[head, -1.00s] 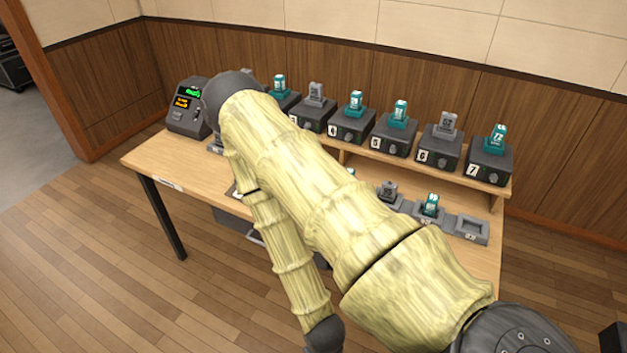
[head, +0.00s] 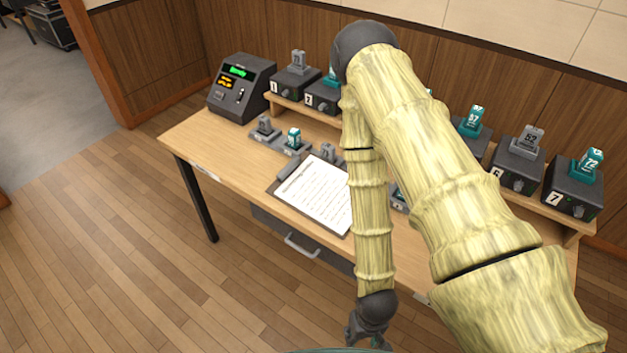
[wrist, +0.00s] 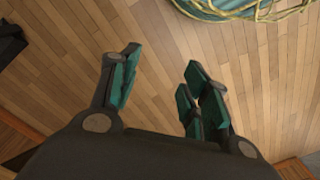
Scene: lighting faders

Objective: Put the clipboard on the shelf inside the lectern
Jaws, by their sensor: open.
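The clipboard (head: 312,194), with a white printed sheet on a dark board, lies flat on the wooden desk (head: 215,160) in the head view. Its right side is partly hidden behind my arm. My gripper (head: 368,343) hangs low at the bottom of the head view, in front of the desk and apart from the clipboard. In the wrist view my gripper (wrist: 158,78) has its teal-padded fingers spread, with only wooden floor between them. No lectern can be made out in either view.
A raised ledge at the desk's back carries several numbered dark fader boxes (head: 575,190). A grey console (head: 241,88) with a lit display stands at the left end. Small grey and teal blocks sit behind the clipboard. A drawer handle (head: 301,247) juts below the desk's front. Open floor (head: 110,250) lies left.

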